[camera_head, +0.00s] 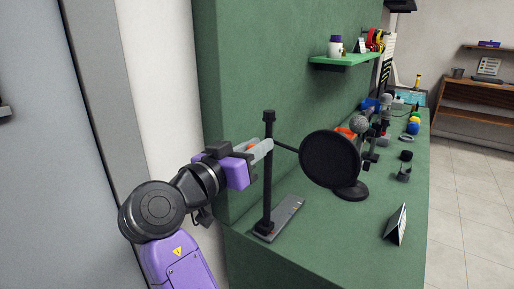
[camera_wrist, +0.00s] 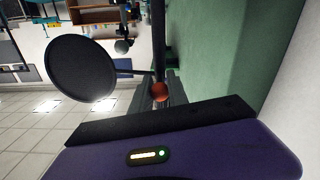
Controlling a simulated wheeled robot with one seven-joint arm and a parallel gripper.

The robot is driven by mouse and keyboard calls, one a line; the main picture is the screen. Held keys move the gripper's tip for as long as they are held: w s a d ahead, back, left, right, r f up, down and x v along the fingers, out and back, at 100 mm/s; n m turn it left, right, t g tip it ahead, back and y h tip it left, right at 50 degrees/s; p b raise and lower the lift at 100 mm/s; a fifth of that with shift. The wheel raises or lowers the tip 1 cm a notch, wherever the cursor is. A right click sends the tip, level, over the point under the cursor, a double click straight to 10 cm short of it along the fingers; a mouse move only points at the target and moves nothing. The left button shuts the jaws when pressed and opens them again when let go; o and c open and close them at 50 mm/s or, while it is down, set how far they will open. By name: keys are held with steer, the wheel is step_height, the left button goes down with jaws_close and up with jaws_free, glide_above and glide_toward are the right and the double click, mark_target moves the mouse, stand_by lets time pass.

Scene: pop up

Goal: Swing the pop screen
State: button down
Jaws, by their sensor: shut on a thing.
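The pop screen (camera_head: 330,158) is a round black disc on a thin rod, joined to an upright black post (camera_head: 268,185) on a flat grey base (camera_head: 285,218). My gripper (camera_head: 262,149) is at the post's upper part, left of the disc, with its grey fingers closed. A red ball knob (camera_wrist: 160,92) shows between the fingers in the wrist view, and the fingers appear shut on it. The disc (camera_wrist: 82,68) is at the upper left of the wrist view. The fingers partly hide the knob in the head view.
The stand is on a green counter (camera_head: 330,245) against a green wall. A grey microphone (camera_head: 358,125) and other small items stand behind the disc. A tent-shaped card (camera_head: 396,225) sits at the right edge. A green shelf (camera_head: 345,60) hangs above. The front counter is mostly clear.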

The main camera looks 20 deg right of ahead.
steer(key=c, duration=1.3)
jaws_free()
steer(key=shift+v, duration=3.85)
